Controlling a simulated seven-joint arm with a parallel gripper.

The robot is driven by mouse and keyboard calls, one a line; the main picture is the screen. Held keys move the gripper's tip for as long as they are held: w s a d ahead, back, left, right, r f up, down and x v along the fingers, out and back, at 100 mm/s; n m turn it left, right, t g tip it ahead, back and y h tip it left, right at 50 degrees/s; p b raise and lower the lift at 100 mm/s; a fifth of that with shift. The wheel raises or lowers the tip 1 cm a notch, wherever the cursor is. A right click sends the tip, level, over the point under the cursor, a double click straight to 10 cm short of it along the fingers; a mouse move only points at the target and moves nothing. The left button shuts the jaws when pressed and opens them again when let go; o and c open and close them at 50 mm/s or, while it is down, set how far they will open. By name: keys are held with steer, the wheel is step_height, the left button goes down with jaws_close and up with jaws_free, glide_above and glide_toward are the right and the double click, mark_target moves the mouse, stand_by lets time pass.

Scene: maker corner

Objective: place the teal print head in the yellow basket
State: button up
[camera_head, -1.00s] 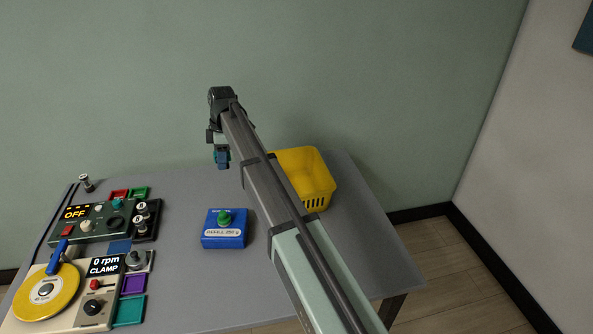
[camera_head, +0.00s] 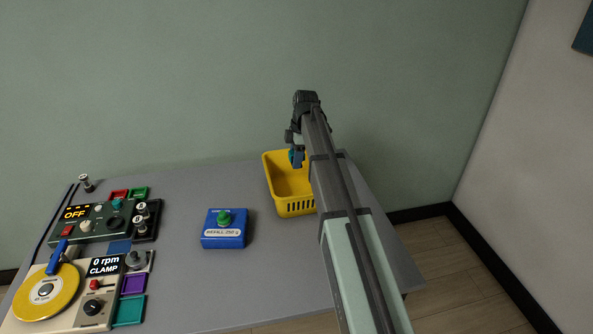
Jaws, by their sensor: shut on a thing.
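The yellow basket (camera_head: 297,208) stands upright on the table toward its right side, and my arm covers its right part. My gripper (camera_head: 297,152) is shut on the teal print head (camera_head: 292,154), which shows as a small teal patch beside a dark blue part. In the picture they overlap the basket's opening, near its back. The head appears to hang above the basket, but its exact height over the rim is hard to tell.
A blue box with a green knob (camera_head: 224,231) stands left of the basket. Further left are a control panel reading OFF (camera_head: 93,222), a spinner unit with a yellow disc (camera_head: 46,292), and several coloured trays. The grey table (camera_head: 260,285) is clear at its front middle.

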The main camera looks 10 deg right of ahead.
mark_target(294, 192)
steer(key=shift+f, duration=5.95)
steer(key=o, duration=1.1)
steer(key=shift+f, duration=0.15)
steer(key=r, duration=0.4)
steer(key=d+r, duration=0.1)
steer(key=r, duration=0.7)
steer(key=shift+d+r, duration=0.1)
steer(key=shift+d, duration=0.25)
